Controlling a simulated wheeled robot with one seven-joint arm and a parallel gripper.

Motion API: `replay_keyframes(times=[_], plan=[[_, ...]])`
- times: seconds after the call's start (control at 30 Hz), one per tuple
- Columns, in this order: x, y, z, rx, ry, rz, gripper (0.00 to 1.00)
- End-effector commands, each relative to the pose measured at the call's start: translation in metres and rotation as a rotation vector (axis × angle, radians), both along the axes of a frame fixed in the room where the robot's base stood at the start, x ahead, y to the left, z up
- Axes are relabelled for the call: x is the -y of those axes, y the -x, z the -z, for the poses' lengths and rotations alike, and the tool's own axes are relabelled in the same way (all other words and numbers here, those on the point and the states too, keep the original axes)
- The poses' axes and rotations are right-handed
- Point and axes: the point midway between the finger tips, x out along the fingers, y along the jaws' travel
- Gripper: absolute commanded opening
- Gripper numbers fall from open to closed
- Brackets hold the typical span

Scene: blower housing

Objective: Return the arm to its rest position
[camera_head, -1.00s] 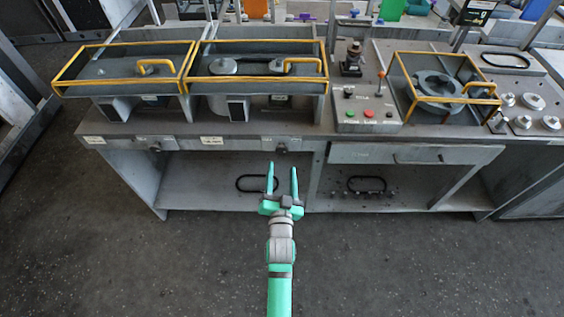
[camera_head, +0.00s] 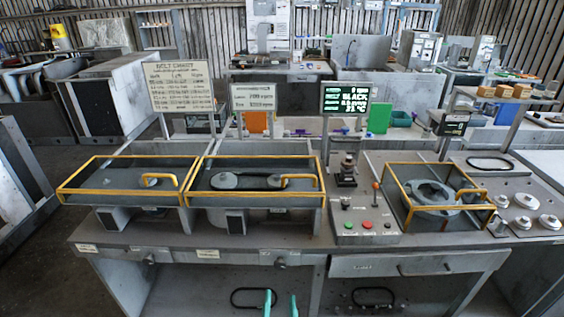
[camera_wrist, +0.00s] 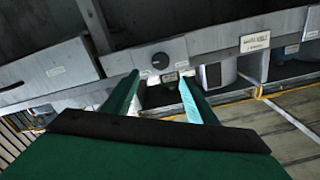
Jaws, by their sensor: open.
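My gripper (camera_head: 280,303) shows at the bottom edge of the head view as two green fingertips, apart from each other. Nothing is between them. They appear in front of the workbench's (camera_head: 220,243) open lower shelf; the rest of the arm is out of that picture. In the wrist view my gripper (camera_wrist: 158,95) is open and empty. Its green fingers point toward the bench's front face, where a dark knob (camera_wrist: 160,61) shows between and beyond the tips. I cannot tell the exact gap to the bench.
Two yellow-framed guards (camera_head: 125,182) (camera_head: 254,182) stand on the bench, with a button panel (camera_head: 366,225) and a third guard (camera_head: 440,207) to the right. A drawer (camera_head: 390,265) is below. A dark belt (camera_head: 253,298) lies on the lower shelf.

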Motion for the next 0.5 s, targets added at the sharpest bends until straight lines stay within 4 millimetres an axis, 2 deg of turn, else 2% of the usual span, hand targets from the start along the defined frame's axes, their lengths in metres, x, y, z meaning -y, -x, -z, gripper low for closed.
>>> replay_keyframes(times=[0.07, 0.17, 0.3, 0.5], plan=[[0.000, 0.007, 0.004, -0.007, 0.005, 0.000, 0.52], [-0.001, 0.029, 0.011, -0.019, 0.019, 0.002, 0.52], [-0.001, 0.077, 0.024, -0.047, 0.058, 0.004, 0.52], [-0.001, 0.151, 0.032, -0.090, 0.126, 0.003, 0.52]])
